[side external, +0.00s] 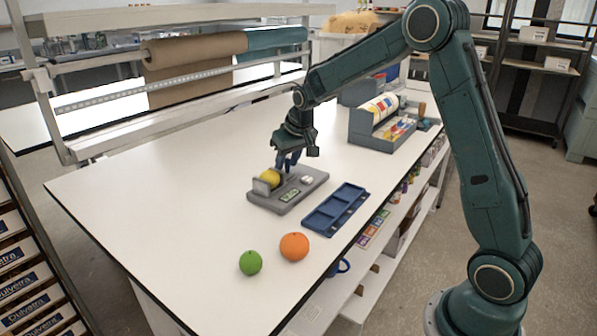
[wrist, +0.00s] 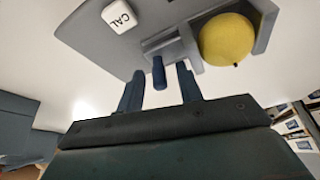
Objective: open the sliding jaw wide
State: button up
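The grey measuring device (side external: 283,201) stands on the white table, with a small display on its front. A yellow round fruit (side external: 270,177) sits on it beside an upright plate; in the wrist view the fruit (wrist: 228,40) lies between the fixed jaw (wrist: 266,22) at right and the grey sliding jaw (wrist: 168,43) at left. I cannot tell whether the sliding jaw touches the fruit. A dark blue peg (wrist: 159,74) sticks out from the sliding jaw. My gripper (side external: 288,162) is low over the device. In the wrist view its open fingers (wrist: 160,82) straddle the peg, with gaps on both sides.
A white CAL button (wrist: 119,16) is on the device. A blue compartment tray (side external: 335,209) lies beside it, near the table edge. An orange (side external: 294,247) and a green fruit (side external: 250,262) lie in front. A grey bin (side external: 375,128) stands behind. The table's left side is clear.

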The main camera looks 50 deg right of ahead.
aim_at(298, 170)
grip_shut()
jog(key=shift+d, duration=2.3)
jog(key=shift+c, duration=0.7)
grip_release()
jog(key=shift+o, duration=0.7)
jog(key=shift+a, duration=0.1)
jog(key=v, duration=1.3)
jog(key=shift+r, duration=0.35)
